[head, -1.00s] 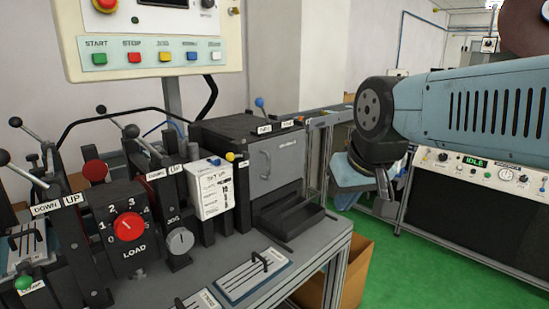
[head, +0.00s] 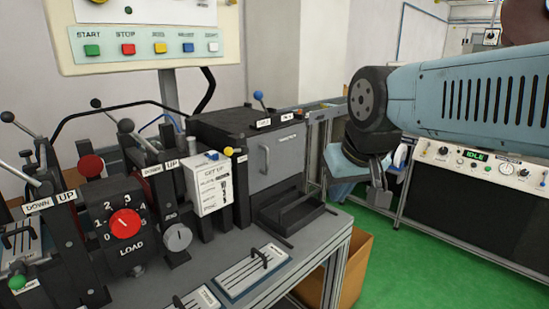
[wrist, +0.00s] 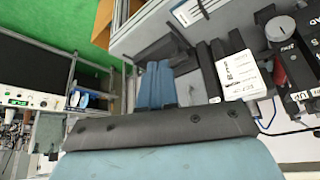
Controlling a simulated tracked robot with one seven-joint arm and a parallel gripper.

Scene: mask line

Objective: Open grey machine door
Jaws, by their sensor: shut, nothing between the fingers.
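The grey machine door (head: 279,159) is on the front of a dark box-shaped machine at the back of the bench. It looks closed, with an upright handle (head: 265,160) near its left edge. In the wrist view the door is hard to make out. My gripper shows in the wrist view (wrist: 153,85) as two blue fingers side by side, shut and empty. In the head view my arm's end hangs to the right of the door, apart from it, and the fingertips are not clear there.
A black tray (head: 290,213) sits below the door. A white box (head: 208,183) and black posts stand to its left, and a blue-knobbed lever (head: 258,97) rises above the machine. A cardboard box (head: 355,265) stands beside the bench. Green floor (head: 430,270) is open at right.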

